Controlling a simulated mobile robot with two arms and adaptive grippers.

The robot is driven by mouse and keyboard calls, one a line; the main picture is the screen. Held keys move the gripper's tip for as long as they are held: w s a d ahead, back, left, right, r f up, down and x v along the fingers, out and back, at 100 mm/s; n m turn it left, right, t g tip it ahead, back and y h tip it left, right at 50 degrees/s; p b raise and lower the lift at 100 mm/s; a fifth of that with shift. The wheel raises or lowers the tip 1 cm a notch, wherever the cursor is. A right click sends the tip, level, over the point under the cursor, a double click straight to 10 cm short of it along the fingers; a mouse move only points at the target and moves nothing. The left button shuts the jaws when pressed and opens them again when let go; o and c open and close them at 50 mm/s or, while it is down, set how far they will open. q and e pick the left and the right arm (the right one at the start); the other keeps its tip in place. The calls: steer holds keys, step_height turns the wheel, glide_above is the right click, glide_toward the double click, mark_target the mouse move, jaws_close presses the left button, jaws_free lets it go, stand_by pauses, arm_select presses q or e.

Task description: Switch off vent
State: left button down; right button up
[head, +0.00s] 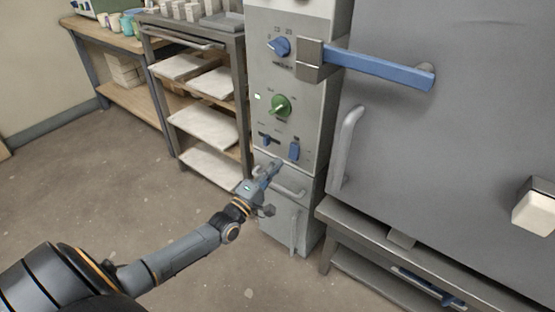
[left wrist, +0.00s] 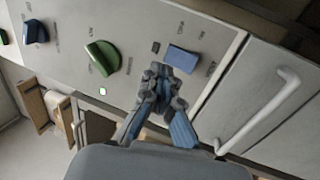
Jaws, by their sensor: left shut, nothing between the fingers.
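A grey control panel (head: 262,75) carries a blue knob (head: 279,46), a green knob (head: 281,105), a small blue switch (head: 265,140) and a larger blue switch (head: 294,150). Their labels are too small to read, so I cannot tell which control is the vent's. My left gripper (head: 276,164) is shut and empty, just below the two switches. In the left wrist view its closed fingertips (left wrist: 161,78) are beside the larger blue switch (left wrist: 182,58); contact cannot be told. The small switch is hidden there. The green knob (left wrist: 101,57) shows left of the fingers.
A small light (head: 257,96) glows beside the green knob. A bar handle (head: 288,188) lies just below my gripper. A large grey door (head: 450,140) with a long blue lever (head: 380,68) stands right. A shelf rack (head: 243,110) stands left; open floor lies in front.

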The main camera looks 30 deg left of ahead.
arm_select(q)
steer(key=s+p, duration=0.1)
steer(key=s, duration=0.6)
steer(key=shift+a+r, duration=0.3)
arm_select(e)
steer(key=x, duration=0.6)
steer(key=shift+s, duration=0.25)
arm_select(q)
steer(key=shift+s+d+f, duration=0.1)
arm_select(e)
steer(key=shift+f, duration=0.15)
